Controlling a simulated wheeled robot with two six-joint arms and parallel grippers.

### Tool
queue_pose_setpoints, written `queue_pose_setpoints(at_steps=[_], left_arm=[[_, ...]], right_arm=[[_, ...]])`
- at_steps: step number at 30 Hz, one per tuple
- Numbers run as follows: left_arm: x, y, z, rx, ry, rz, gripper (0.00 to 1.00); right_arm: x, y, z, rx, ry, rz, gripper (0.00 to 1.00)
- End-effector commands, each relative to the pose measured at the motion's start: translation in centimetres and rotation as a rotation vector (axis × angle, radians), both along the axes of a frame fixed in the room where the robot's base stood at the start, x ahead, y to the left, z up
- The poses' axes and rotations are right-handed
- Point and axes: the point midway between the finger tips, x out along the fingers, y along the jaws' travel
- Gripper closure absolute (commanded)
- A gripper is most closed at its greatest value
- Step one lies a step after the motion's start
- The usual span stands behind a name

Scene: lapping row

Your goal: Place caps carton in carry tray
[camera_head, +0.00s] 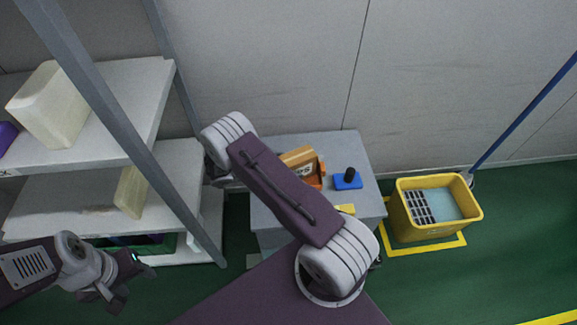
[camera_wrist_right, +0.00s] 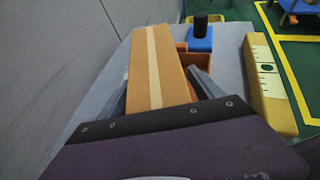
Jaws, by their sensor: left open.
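The caps carton (camera_head: 299,156), a brown box with a pale tape strip, is over the grey bench top. In the right wrist view the carton (camera_wrist_right: 158,70) lies between the two fingers of my right gripper (camera_wrist_right: 160,82), which look closed against its sides. An orange tray (camera_wrist_right: 204,64), seemingly the carry tray, shows behind and to the right of the carton. Part of the tray (camera_head: 322,171) also shows in the head view, mostly hidden by the carton and my right arm. My left gripper (camera_head: 117,284) is open and empty, by the shelves.
A blue block with a black knob (camera_head: 348,179) and a yellow block (camera_wrist_right: 268,82) sit on the bench (camera_head: 365,160). A yellow bin (camera_head: 408,233) with a grid stands on the floor to the right. White shelves (camera_head: 165,165) with pale boxes stand left, behind a grey post.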

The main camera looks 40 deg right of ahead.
Motion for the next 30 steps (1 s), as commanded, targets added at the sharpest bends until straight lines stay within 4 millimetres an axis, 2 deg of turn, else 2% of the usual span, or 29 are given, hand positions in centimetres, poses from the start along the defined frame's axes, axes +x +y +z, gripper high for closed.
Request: queue_pose_setpoints(at_steps=[4, 12, 15, 30], left_arm=[[0.0, 0.0, 0.5, 0.0, 0.0, 0.0, 0.48], [0.0, 0.0, 1.7, 0.0, 0.0, 0.0, 0.48], [0.0, 0.0, 1.9, 0.0, 0.0, 0.0, 0.48], [0.0, 0.0, 1.9, 0.0, 0.0, 0.0, 0.48]], right_arm=[[0.1, 0.5, 0.7, 0.001, -0.002, 0.001, 0.24], [0.8, 5.3, 3.1, 0.001, -0.003, 0.003, 0.24], [0.9, 6.3, 3.5, 0.0, -0.002, 0.002, 0.24], [0.9, 6.7, 3.5, 0.0, 0.0, 0.0, 0.24]])
